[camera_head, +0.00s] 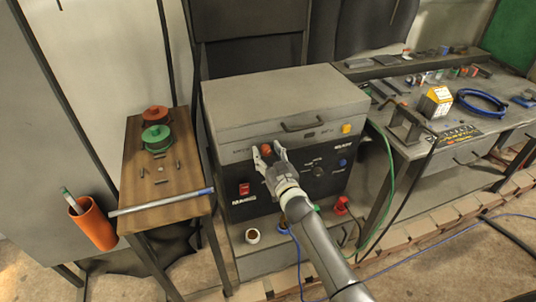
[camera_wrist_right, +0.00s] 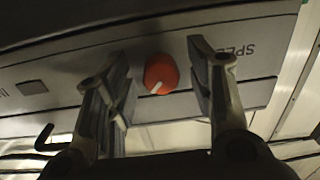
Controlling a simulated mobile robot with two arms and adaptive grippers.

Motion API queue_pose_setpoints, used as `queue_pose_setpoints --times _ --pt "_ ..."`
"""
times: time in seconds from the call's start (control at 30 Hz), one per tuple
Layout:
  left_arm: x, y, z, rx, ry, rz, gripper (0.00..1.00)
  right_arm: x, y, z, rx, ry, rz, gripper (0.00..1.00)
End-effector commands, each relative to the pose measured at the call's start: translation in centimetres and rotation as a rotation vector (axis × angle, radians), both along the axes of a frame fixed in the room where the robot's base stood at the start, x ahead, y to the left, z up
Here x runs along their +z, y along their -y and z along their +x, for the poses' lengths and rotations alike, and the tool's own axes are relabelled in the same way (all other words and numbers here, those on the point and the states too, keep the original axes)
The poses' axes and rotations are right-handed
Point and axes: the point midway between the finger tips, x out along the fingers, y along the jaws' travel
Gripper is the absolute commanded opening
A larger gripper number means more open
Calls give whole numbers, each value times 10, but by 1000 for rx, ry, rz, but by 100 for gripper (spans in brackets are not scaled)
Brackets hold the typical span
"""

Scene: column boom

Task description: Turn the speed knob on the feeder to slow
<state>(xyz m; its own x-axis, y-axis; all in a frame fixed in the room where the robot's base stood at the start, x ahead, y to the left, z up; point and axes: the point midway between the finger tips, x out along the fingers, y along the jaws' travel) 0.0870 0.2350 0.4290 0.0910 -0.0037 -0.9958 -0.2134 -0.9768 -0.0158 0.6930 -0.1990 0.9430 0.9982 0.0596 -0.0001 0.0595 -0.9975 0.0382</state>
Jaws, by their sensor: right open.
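The feeder (camera_head: 275,100) is a grey box with a dark front panel, in the middle of the head view. Its speed knob (camera_head: 266,149) is orange-red and partly hidden by my right gripper (camera_head: 268,160). In the right wrist view the knob (camera_wrist_right: 160,74) is round, with a white pointer line toward the picture's lower left. Upside-down "SPEE..." lettering is at its right. My right gripper (camera_wrist_right: 168,90) is open, with one finger on each side of the knob and visible gaps between. The slow mark cannot be made out. My left gripper is out of view.
On the panel are a red switch (camera_head: 244,189), a black dial (camera_head: 318,171) and a blue button (camera_head: 343,162). A wooden bench (camera_head: 185,190) with red and green spools stands left. A workbench with a blue cable coil (camera_head: 482,102) stands right. A green cable hangs between.

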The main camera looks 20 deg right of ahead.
Motion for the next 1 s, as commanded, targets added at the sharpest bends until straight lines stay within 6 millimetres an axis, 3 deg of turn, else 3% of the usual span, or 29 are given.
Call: queue_pose_setpoints --times 0.1,0.43,0.77,1.0 --pt "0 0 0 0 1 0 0 0 0 0 0 0 0 47" --pt "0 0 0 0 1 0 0 0 0 0 0 0 -1 5" --pt "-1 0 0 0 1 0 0 0 0 0 0 2 -47 4" --pt "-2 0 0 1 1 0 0 0 0 0 1 8 -194 4"
